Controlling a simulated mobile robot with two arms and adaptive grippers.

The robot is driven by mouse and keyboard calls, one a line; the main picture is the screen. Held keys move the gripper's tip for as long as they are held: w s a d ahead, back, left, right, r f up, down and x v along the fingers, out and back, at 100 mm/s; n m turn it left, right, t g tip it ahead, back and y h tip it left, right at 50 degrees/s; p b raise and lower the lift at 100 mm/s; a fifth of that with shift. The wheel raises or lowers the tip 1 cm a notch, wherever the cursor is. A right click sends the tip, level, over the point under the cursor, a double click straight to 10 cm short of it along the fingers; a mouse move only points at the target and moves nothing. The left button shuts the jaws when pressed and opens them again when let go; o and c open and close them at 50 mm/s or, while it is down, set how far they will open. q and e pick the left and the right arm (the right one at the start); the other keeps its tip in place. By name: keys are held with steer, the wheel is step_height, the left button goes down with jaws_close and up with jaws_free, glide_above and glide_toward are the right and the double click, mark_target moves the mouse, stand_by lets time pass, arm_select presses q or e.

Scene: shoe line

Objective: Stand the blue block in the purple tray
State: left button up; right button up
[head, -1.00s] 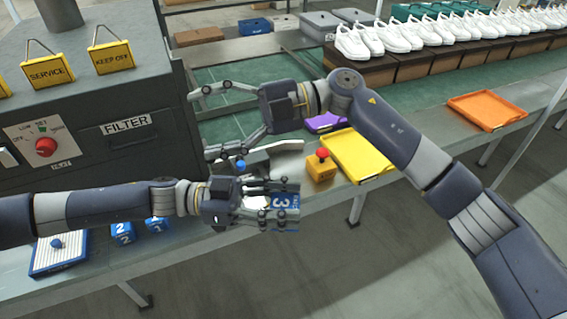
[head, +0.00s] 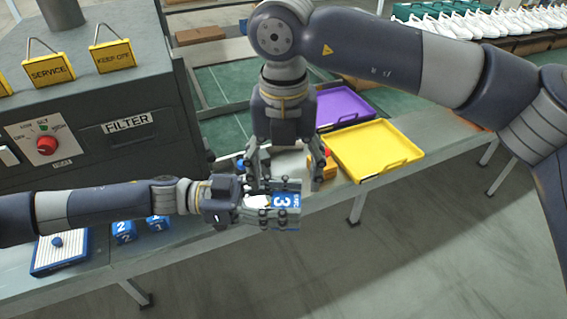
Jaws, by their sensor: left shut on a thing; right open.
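A blue block (head: 287,201) with a white 3 is in my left gripper (head: 277,203), which is shut on it in front of the bench edge. The fingers cover part of the block. My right gripper (head: 285,170) points down from above, open, with its fingers just behind and above the block in the picture. I cannot tell if they touch it. The purple tray (head: 343,104) lies on the bench behind and right of both grippers. It looks empty, and my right arm hides its left part.
A yellow tray (head: 373,149) lies in front of the purple one. A yellow box with a red button (head: 327,168) is partly hidden by my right gripper. Two blue number blocks (head: 123,232) and a blue-edged white panel (head: 60,251) lie at left. The dark filter cabinet (head: 100,110) stands behind.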

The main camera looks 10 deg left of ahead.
mark_target(285, 202)
step_height(285, 202, down, 10)
steer(key=shift+f, duration=0.2)
steer(key=shift+c, duration=0.6)
steer(key=c, duration=1.1)
arm_select(q)
steer(key=o, duration=1.2)
